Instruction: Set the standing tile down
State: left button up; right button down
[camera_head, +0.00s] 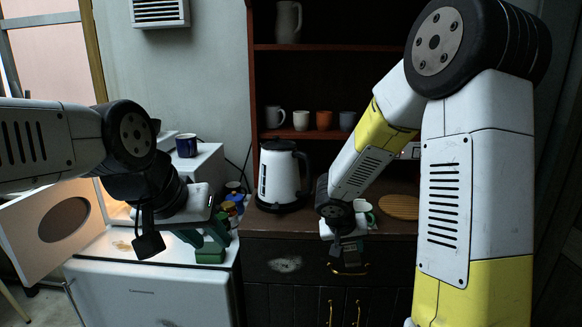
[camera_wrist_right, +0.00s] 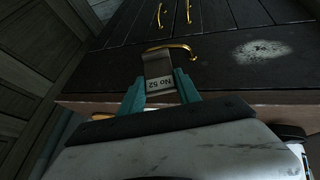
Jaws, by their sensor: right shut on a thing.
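A small grey tile (camera_wrist_right: 157,66) with "No 52" on it, the lettering upside down, is between the teal fingers of my right gripper (camera_wrist_right: 160,88) in the right wrist view. The gripper is shut on it, and the tile sticks out past the fingertips. In the head view my right gripper (camera_head: 348,248) is in front of the dark cabinet's drawer, by the counter edge; the tile is too small and dark there to make out clearly. My left gripper (camera_head: 204,238) hangs over the white fridge top; its fingers blend with green things behind it.
The brown counter (camera_head: 285,222) holds a white kettle (camera_head: 283,175), a round wooden board (camera_head: 399,206) and a mug partly behind my right wrist. A brass drawer handle (camera_head: 348,270) is close to my right gripper.

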notch_tip(320, 180, down, 9)
jog(key=s, duration=0.2)
jog(key=shift+s+f, duration=0.1)
jog(key=shift+f, duration=0.05)
